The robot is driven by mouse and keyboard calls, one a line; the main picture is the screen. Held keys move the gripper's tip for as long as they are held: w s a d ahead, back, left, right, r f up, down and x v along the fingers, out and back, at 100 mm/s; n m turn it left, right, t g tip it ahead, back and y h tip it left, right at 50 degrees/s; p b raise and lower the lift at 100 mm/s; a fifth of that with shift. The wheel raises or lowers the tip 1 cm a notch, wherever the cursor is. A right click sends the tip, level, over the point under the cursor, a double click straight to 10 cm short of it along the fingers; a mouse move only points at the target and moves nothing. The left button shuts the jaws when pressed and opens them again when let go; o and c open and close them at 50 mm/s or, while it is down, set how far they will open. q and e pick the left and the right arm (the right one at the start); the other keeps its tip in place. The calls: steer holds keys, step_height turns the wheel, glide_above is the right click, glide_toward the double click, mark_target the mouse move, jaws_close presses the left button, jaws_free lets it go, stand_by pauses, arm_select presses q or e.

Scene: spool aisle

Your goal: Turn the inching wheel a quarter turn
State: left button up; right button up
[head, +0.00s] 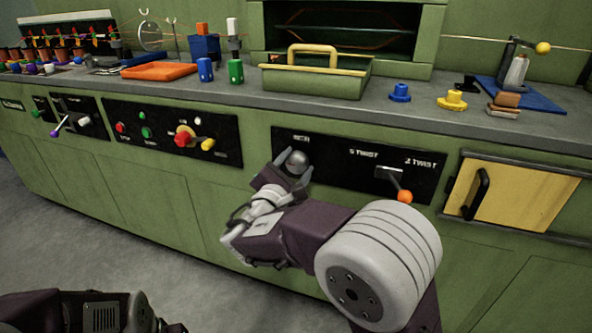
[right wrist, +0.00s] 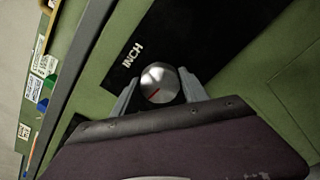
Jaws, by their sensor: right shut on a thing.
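The inching wheel (head: 292,161) is a small silver knob on a black panel (head: 340,167) on the green cabinet front. In the right wrist view the wheel (right wrist: 158,84) shows a red line on its face, beside the label INCH. My right gripper (head: 285,173) is at the wheel, and in the right wrist view its two fingers (right wrist: 160,92) stand on either side of the knob, shut on it. My left gripper cannot be made out; only a dark part of mine shows at the bottom left of the head view.
To the right on the same panel is a twist lever (head: 404,196) with an orange ball. A yellow door (head: 510,195) with a black handle lies further right.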

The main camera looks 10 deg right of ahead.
steer(key=shift+f, duration=0.15)
stand_by(0.4)
steer(key=o, duration=1.4)
steer(key=shift+c, duration=0.2)
steer(key=p+v, duration=0.3)
steer(key=v, duration=0.6)
steer(key=shift+p, duration=0.4)
